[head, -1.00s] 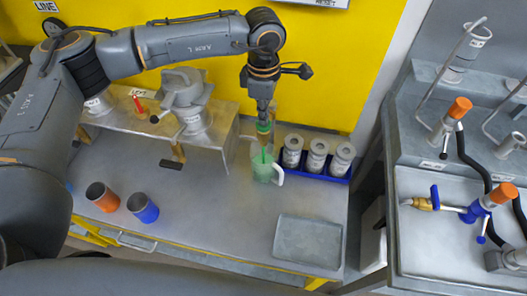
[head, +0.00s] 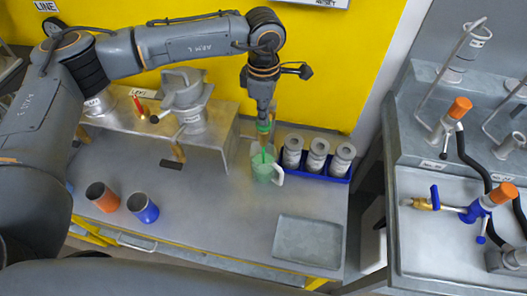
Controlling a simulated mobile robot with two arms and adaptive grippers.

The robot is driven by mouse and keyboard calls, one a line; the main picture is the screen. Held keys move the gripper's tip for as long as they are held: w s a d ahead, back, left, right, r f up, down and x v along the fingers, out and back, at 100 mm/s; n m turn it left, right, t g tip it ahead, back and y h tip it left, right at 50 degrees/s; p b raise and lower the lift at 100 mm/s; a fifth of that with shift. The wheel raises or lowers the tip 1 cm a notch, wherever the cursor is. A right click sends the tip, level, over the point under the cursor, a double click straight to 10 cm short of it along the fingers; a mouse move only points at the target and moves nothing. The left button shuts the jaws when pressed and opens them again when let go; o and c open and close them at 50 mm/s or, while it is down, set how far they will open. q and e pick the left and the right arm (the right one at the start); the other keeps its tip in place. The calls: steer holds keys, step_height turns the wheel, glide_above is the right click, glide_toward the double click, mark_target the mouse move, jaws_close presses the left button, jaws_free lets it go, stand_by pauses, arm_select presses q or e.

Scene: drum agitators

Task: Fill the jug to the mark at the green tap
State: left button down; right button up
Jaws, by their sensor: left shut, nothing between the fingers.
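A translucent green jug (head: 262,172) with a pale handle on its right stands upright on the grey bench, left of the blue rack. Its fill level and mark are too small to read. Directly above it is a brass-coloured piece with a green top (head: 263,127), which looks like the green tap; my gripper partly hides it. My left gripper (head: 265,112) points down, shut and empty, at this green top. I cannot tell whether it touches it. My right gripper is not in view.
A blue rack (head: 338,178) of several grey canisters stands right of the jug. An orange cup (head: 102,197) and a blue cup (head: 143,208) stand at the left. A grey tray (head: 307,245) lies front right. A raised shelf (head: 215,150) carries grey vessels. The bench middle is clear.

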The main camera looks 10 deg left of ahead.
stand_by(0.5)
arm_select(q)
step_height(320, 180, up, 7)
steer(key=shift+r+p, duration=0.1)
steer(key=shift+p, duration=1.15)
steer(key=shift+f, duration=0.2)
